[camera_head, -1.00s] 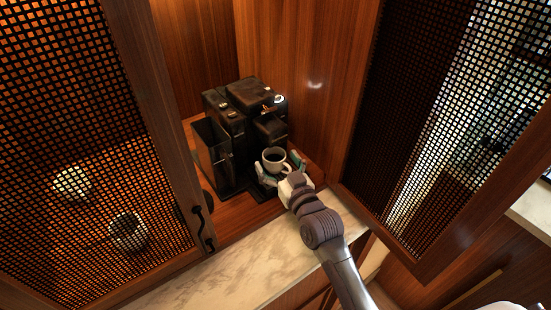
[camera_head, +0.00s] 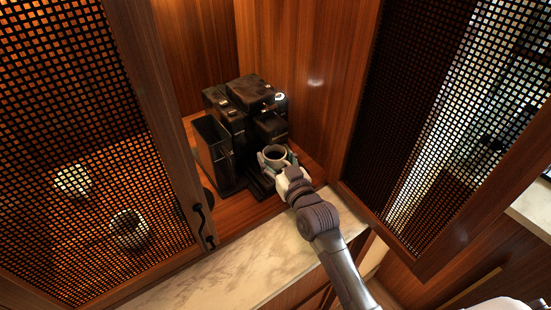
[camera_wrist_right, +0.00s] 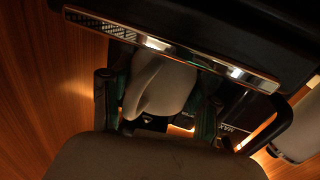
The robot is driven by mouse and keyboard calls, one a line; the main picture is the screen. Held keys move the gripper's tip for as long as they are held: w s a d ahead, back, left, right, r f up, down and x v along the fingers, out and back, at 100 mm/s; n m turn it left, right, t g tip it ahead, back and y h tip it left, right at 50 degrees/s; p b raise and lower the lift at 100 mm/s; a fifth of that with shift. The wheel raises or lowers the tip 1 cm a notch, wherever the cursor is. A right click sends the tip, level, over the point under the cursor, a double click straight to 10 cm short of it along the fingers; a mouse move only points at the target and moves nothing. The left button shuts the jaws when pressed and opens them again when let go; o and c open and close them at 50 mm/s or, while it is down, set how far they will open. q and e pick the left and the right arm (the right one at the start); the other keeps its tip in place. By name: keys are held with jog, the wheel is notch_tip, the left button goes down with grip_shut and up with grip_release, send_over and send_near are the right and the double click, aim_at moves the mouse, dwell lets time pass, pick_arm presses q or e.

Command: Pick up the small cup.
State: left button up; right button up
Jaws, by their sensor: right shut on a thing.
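The small cup (camera_head: 275,154) is light grey with a dark inside, in front of the black coffee machine (camera_head: 249,97). My right gripper (camera_head: 278,163) is shut on it, with the fingers on either side. In the right wrist view, the cup's pale body (camera_wrist_right: 163,86) shows between the two greenish finger pads, below the machine's dark front edge. I cannot tell whether the cup's base is clear of the tray beneath. My left gripper is not in view.
The machine stands in a wooden cabinet niche, with an open-topped black container (camera_head: 213,146) at its left. Mesh doors flank the opening: the left door (camera_head: 90,170) and the right door (camera_head: 430,140). A marble ledge (camera_head: 245,262) in front is clear.

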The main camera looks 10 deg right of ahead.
jog(key=shift+r, duration=0.15)
jog(key=shift+r+b, duration=0.4)
jog(key=shift+r, duration=1.2)
jog(key=b+v, duration=0.4)
jog(key=v, duration=1.4)
dwell(0.5)
